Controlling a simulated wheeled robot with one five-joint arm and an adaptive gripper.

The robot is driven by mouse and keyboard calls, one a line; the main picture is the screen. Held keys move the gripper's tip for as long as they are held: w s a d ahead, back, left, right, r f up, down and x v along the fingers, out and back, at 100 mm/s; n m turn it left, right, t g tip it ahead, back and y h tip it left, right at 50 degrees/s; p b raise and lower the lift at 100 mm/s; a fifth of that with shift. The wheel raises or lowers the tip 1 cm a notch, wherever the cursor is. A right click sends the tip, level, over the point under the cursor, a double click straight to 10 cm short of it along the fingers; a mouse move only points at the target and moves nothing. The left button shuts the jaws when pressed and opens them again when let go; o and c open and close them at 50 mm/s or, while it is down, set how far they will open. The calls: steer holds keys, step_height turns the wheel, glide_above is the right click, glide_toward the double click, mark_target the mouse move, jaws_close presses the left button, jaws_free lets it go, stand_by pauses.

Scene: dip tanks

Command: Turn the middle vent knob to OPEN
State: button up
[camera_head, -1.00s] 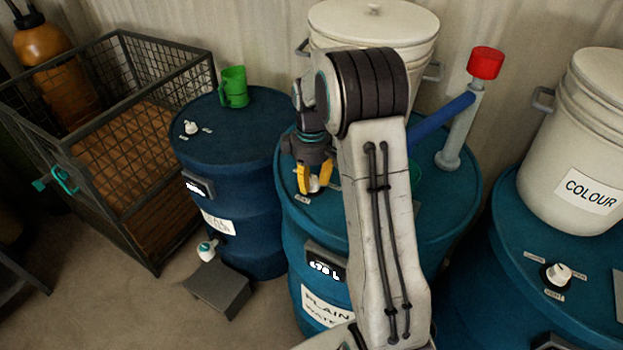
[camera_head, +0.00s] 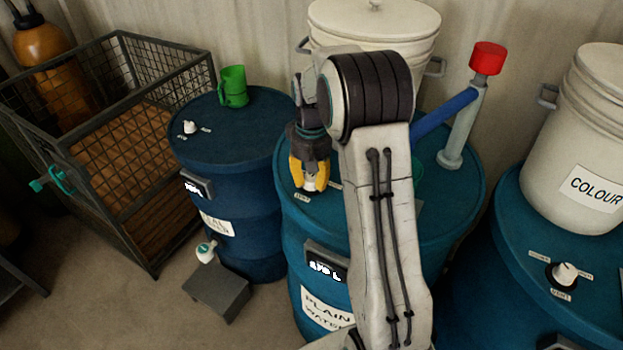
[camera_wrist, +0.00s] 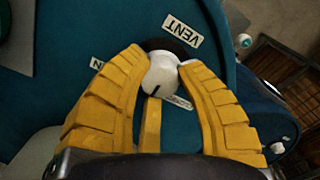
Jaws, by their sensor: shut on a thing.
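The middle vent knob (camera_wrist: 160,75) is white with a dark pointer line and sits on the lid of the middle blue drum, labelled PLAIN WATER (camera_head: 325,308). It also shows in the head view (camera_head: 310,184), partly hidden by the fingers. A VENT label (camera_wrist: 182,29) lies beside it, with smaller labels partly covered. My gripper (camera_wrist: 160,80) is over the drum lid, pointing down, its yellow fingers shut on the knob from both sides. In the head view my gripper (camera_head: 309,178) covers part of the knob's surroundings.
The left drum (camera_head: 225,130) bears another white knob (camera_head: 190,127) and a green mug (camera_head: 233,87). The right drum (camera_head: 520,215) bears a knob (camera_head: 564,275) and a white COLOUR bucket (camera_head: 590,140). A blue-and-grey pipe with a red cap (camera_head: 487,58) stands right of my arm.

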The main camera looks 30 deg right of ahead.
mark_target(312, 178)
steer(key=m, duration=0.4)
steer(key=shift+s+f+m+b, duration=0.1)
steer(key=shift+f+m+b, duration=0.05)
steer(key=shift+m+b, duration=0.15)
steer(key=shift+m, duration=2.2)
steer(key=o, duration=1.2)
step_height(312, 178, up, 12)
steer(key=shift+r, duration=0.1)
